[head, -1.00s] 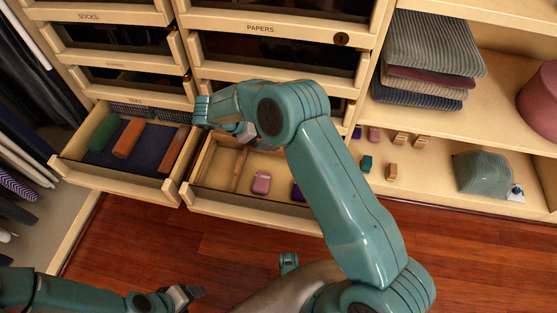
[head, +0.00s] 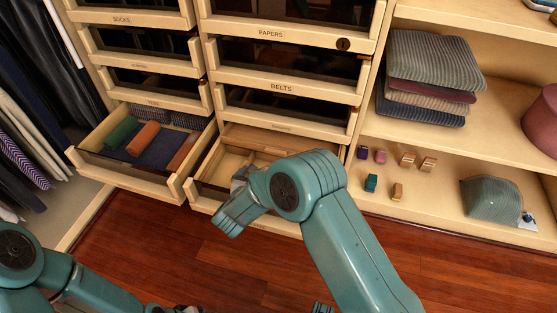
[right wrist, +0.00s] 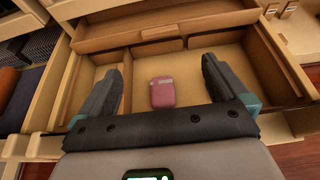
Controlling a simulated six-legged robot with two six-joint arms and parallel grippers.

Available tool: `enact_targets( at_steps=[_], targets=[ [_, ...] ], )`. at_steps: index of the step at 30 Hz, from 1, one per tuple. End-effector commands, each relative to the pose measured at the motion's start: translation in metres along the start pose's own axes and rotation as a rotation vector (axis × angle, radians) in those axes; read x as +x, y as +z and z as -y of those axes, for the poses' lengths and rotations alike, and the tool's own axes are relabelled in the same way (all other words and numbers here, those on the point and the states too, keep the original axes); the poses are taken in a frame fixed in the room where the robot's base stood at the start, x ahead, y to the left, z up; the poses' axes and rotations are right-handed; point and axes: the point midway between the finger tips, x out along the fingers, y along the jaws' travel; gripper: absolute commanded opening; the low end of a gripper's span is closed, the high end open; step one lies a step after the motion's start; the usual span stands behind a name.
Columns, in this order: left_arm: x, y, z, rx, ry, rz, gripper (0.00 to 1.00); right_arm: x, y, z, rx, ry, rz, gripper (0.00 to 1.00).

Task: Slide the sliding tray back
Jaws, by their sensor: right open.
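The sliding tray, a shallow pale wooden box, spans the back of the open lower drawer (head: 196,193); its front wall shows in the head view (head: 262,139) and in the right wrist view (right wrist: 108,41). A pink case (right wrist: 162,92) lies on the drawer floor between the fingers in the picture. In the head view my right arm hides much of the drawer. My left gripper (head: 180,308) barely shows at the bottom edge.
An open drawer (head: 120,178) with rolled ties stands just left. Shut drawers (head: 281,87) rise above. Open shelves at right hold folded knitwear (head: 428,75), small boxes and a green bag (head: 490,200). The red wood floor (head: 180,245) in front is clear.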

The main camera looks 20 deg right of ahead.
Motion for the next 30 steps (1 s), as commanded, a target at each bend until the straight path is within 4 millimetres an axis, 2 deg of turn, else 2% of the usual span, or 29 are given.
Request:
enact_targets(
  at_steps=[1,9,15,21,30],
  targets=[
    [0.006,-0.001,0.003,-0.003,0.0,-0.002,0.67,0.013,-0.003,0.001,0.004,-0.003,0.001,1.0],
    [0.023,-0.005,0.012,-0.015,-0.002,-0.014,0.67,0.081,-0.003,0.001,0.006,-0.005,0.001,1.0],
    [0.035,-0.013,0.017,-0.014,-0.002,-0.038,0.67,0.122,-0.003,0.004,0.005,-0.006,0.001,1.0],
    [0.042,-0.02,0.019,-0.008,-0.001,-0.061,0.67,0.143,-0.001,0.005,0.004,-0.006,0.0,1.0],
    [0.042,-0.021,0.019,-0.007,-0.001,-0.065,0.67,0.146,0.0,0.006,0.003,-0.005,0.0,1.0]
  ],
)
